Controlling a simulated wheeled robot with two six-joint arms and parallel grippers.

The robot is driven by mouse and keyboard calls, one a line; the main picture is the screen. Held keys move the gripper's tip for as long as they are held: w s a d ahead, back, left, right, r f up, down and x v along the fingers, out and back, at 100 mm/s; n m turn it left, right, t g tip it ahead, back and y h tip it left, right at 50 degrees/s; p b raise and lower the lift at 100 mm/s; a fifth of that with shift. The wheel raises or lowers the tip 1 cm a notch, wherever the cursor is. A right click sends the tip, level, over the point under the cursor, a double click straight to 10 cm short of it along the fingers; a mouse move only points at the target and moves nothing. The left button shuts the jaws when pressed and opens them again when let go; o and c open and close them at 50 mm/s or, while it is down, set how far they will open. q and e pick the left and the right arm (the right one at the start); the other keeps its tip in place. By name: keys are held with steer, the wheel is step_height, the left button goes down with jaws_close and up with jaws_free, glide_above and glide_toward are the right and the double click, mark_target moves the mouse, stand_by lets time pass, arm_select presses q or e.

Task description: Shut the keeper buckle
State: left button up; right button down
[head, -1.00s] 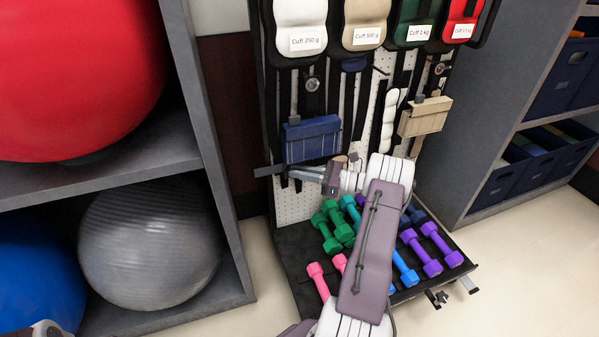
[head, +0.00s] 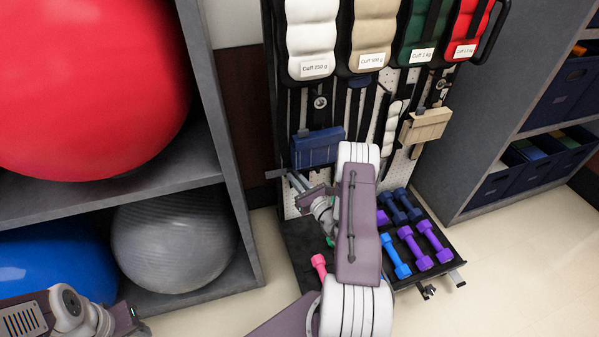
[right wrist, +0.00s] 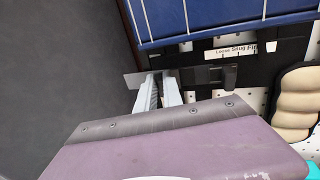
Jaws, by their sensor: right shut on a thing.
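The right gripper (head: 293,183) is at the left edge of the cuff rack, just below a blue block (head: 318,147). In the right wrist view its pale fingers (right wrist: 158,92) are closed on a thin grey flat piece (right wrist: 133,80), which sticks out to the left. I cannot tell for certain whether this piece belongs to the keeper buckle. A black strap fitting (right wrist: 228,76) lies to the right of the fingers, under a label reading "Loose Snug Fi...". Part of my left arm and gripper body (head: 128,319) shows at the bottom left; its fingertips are not clear.
Weight cuffs (head: 310,40) hang along the top of the rack. A tray (head: 300,262) of coloured dumbbells lies below, partly behind my right arm. Shelves with a red ball (head: 90,80) and a grey ball (head: 175,245) stand left. A grey cabinet (head: 480,120) stands right.

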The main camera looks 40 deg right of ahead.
steer(key=shift+w+a+m+h+p, duration=0.2)
steer(key=shift+m+h+p, duration=0.15)
steer(key=shift+h, duration=0.3)
steer(key=shift+w+a+m+h+p, duration=0.1)
steer(key=shift+a+m+h+p, duration=0.1)
steer(key=shift+m+h, duration=0.35)
steer(key=c, duration=1.5)
jaws_free()
steer(key=shift+d, duration=0.1)
